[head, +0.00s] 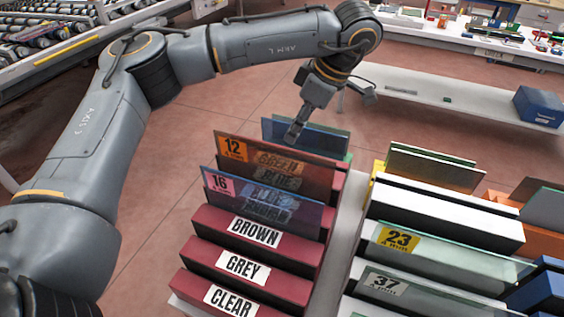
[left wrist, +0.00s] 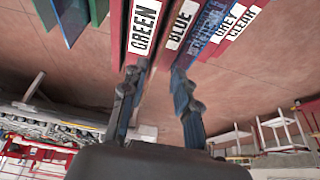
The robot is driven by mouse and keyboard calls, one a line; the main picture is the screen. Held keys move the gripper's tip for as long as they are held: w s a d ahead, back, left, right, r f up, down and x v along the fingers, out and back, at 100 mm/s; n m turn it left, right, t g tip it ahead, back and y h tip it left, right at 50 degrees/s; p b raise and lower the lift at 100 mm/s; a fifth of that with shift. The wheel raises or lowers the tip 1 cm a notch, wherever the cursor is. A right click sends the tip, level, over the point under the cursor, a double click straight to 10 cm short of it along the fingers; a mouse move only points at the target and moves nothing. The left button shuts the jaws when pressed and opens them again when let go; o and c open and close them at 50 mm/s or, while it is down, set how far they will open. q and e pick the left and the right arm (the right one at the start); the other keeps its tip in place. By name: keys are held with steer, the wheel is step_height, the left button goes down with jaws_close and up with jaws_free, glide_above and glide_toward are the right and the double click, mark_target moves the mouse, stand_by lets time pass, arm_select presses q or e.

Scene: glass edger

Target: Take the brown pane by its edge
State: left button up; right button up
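The brown pane (head: 318,178), with an orange "12" label, stands upright in the dark red rack, in front of the rack's GREEN and BLUE labels, which show through it. My left gripper (head: 293,138) hangs just above or behind the pane's top edge in the head view. In the left wrist view its two fingers (left wrist: 157,78) are spread apart, pointing toward the GREEN and BLUE blocks. I see nothing clearly held between them. My right gripper is not in view.
A bluish pane (head: 262,200) labelled "16" stands just in front of the brown one. A blue-green pane (head: 335,140) stands behind. A second rack with white blocks and panes (head: 398,240) is at the right. A blue box (head: 538,107) sits on a white bench.

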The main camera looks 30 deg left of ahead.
mark_target(271, 161)
arm_select(q)
steer(key=x, duration=0.7)
steer(key=shift+s+a+f, duration=0.2)
steer(key=shift+s+a, duration=0.15)
steer(key=shift+a+f, duration=0.1)
steer(key=shift+f, duration=0.15)
steer(key=shift+w+a+f+p, duration=0.15)
steer(key=shift+a+f+p, duration=0.7)
steer(key=shift+p, duration=0.3)
steer(key=shift+x, duration=1.25)
steer(key=shift+w+f+p, duration=0.15)
steer(key=shift+f+p, duration=0.1)
steer(key=shift+p, duration=0.05)
jaws_close()
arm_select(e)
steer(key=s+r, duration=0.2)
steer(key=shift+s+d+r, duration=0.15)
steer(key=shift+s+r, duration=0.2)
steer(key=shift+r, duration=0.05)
